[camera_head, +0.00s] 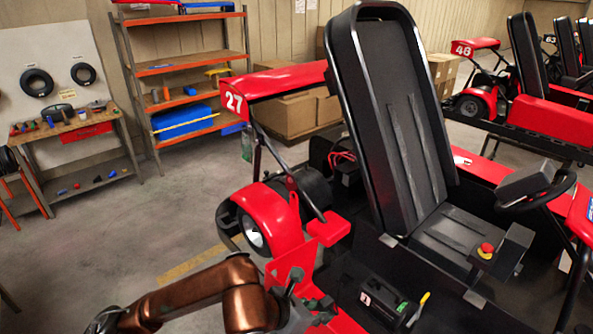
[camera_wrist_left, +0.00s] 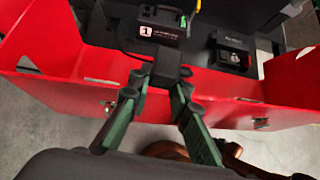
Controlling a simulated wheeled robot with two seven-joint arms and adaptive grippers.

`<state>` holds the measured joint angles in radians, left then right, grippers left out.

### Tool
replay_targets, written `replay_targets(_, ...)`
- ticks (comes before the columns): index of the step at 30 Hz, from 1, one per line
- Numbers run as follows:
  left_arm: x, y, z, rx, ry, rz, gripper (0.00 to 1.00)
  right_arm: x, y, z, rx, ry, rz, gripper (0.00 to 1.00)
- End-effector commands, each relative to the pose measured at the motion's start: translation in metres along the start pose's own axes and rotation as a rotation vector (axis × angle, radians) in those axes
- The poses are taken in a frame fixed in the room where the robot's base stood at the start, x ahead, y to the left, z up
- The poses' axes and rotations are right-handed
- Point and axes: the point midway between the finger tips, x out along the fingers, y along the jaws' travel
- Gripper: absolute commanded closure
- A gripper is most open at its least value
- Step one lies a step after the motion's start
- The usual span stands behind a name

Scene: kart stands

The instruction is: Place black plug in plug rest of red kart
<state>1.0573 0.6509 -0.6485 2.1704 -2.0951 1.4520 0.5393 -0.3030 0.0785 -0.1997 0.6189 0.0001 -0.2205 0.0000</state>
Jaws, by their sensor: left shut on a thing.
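The red kart (camera_head: 270,212) numbered 27 stands in front of me, with a tall black seat. My left gripper (camera_head: 312,303) is low beside the kart's red side panel (camera_head: 290,262). In the left wrist view my left gripper (camera_wrist_left: 166,78) has its green fingers closed on the black plug (camera_wrist_left: 172,64), above the red panel's edge. The plug is small and dark; its far end is hard to make out. I cannot tell for sure which part is the plug rest. My right gripper is not in view.
A black box with a white 1 label (camera_wrist_left: 150,31) sits just beyond the plug, with a yellow lever beside it. Another black unit (camera_wrist_left: 234,56) is to its right. The seat (camera_head: 395,120) rises behind. Shelves (camera_head: 185,95) and a workbench stand at the back left.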

Motion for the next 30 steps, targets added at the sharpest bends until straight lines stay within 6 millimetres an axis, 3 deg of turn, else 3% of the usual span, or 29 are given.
replay_targets(8, -0.007, 0.031, -0.011, -0.04, 0.001, 0.041, 1.0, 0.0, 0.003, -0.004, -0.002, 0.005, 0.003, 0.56)
replay_targets(15, -0.018, 0.07, -0.023, -0.088, 0.001, 0.091, 1.0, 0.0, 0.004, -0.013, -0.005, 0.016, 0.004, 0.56)
replay_targets(20, -0.028, 0.1, -0.033, -0.125, 0.001, 0.129, 1.0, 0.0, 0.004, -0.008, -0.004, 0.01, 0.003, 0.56)
replay_targets(26, -0.047, 0.143, -0.048, -0.181, 0.0, 0.187, 1.0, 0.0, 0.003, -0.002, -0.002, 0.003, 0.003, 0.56)
replay_targets(30, -0.046, 0.162, -0.071, -0.245, 0.001, 0.24, 1.0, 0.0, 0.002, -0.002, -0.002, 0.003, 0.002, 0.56)
